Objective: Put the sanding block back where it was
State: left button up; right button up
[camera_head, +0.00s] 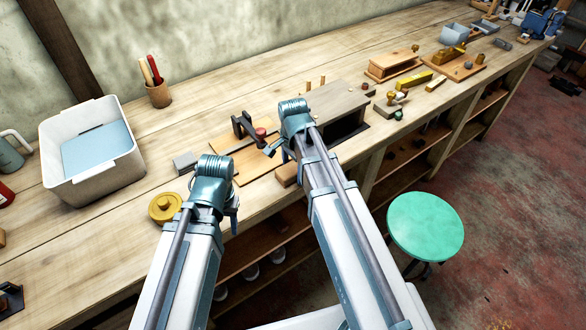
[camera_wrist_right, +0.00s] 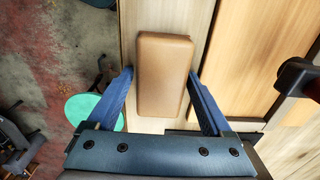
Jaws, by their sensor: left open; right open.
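A brown rounded block (camera_wrist_right: 164,75), which looks like the sanding block, lies flat on the bench top near its front edge. In the head view its end (camera_head: 287,175) shows beside my right arm, which hides the rest. My right gripper (camera_wrist_right: 160,73) is open, with one finger on each side of the block and a gap visible on both sides; whether the fingers are down at its height I cannot tell. In the head view my right gripper (camera_head: 272,149) is partly hidden by its wrist. My left gripper (camera_head: 213,180) is open over the front edge, its fingers mostly hidden.
A wooden board (camera_head: 255,160) with a dark clamp (camera_head: 243,125) lies behind the block. A grey box-like stand (camera_head: 338,102) is to its right. A grey block (camera_head: 185,162), yellow disc (camera_head: 165,207) and white bin (camera_head: 92,165) are left. A green stool (camera_head: 425,225) stands in front.

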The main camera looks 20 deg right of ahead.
aim_at(293, 168)
jog(key=shift+r, duration=0.1)
notch_tip(293, 168, up, 12)
jog(key=p, duration=1.3)
jog(key=s+a+n+h, duration=0.1)
jog(key=s+a+n, duration=0.9)
jog(key=s+n, duration=0.4)
jog(key=n, duration=0.3)
jog(key=shift+s+a+r+n+b, duration=0.15)
jog(key=shift+a+n+b, duration=0.1)
jog(key=shift+n+b, duration=0.15)
notch_tip(293, 168, down, 7)
jog(key=b, duration=0.7)
